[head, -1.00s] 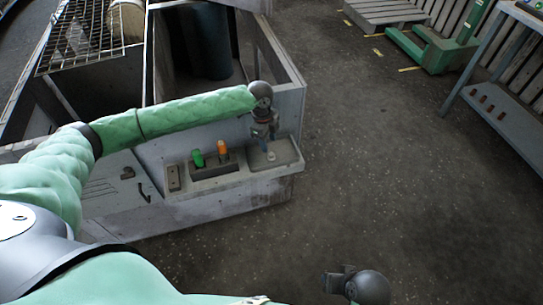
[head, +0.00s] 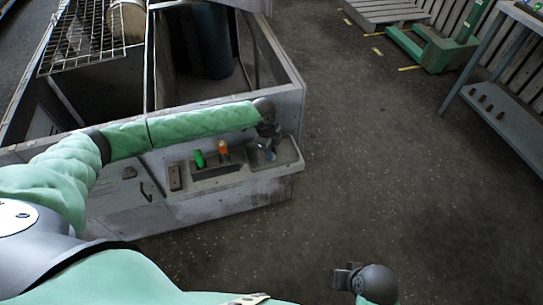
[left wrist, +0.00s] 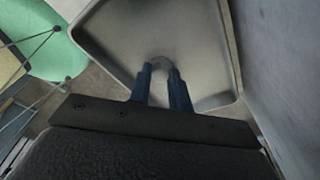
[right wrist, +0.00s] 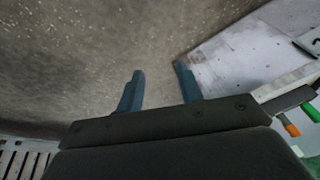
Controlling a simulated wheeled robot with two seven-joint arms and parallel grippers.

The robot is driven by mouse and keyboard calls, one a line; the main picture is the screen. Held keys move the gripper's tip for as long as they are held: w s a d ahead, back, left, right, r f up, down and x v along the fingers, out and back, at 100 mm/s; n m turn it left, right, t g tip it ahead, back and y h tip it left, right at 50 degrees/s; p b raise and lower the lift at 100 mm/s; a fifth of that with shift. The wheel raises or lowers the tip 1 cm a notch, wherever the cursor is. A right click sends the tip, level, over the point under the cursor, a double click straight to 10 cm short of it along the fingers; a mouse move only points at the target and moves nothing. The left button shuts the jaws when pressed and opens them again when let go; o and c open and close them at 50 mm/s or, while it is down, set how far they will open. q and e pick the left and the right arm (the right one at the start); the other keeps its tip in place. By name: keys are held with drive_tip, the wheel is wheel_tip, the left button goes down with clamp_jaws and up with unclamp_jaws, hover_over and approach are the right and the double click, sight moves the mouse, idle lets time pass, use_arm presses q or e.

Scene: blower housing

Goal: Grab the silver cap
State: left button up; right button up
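In the head view, my left gripper (head: 270,150) points down into the tray (head: 290,153) at the machine's corner; the cap cannot be made out there. My right gripper (right wrist: 159,75) is open and empty above the floor. It also shows in the head view (head: 345,277).
Left of the tray, a small panel carries a green knob (head: 199,158) and an orange knob (head: 223,151). The open grey housing (head: 285,85) stands behind. A grey table (head: 490,85) and green pallet jack (head: 440,52) stand at right. The floor between is clear.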

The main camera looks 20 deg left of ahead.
use_arm(q)
clamp_jaws()
use_arm(e)
drive_tip(key=shift+s+d+f, duration=0.2)
drive_tip(key=shift+s+f, duration=0.1)
drive_tip(key=shift+s, duration=0.05)
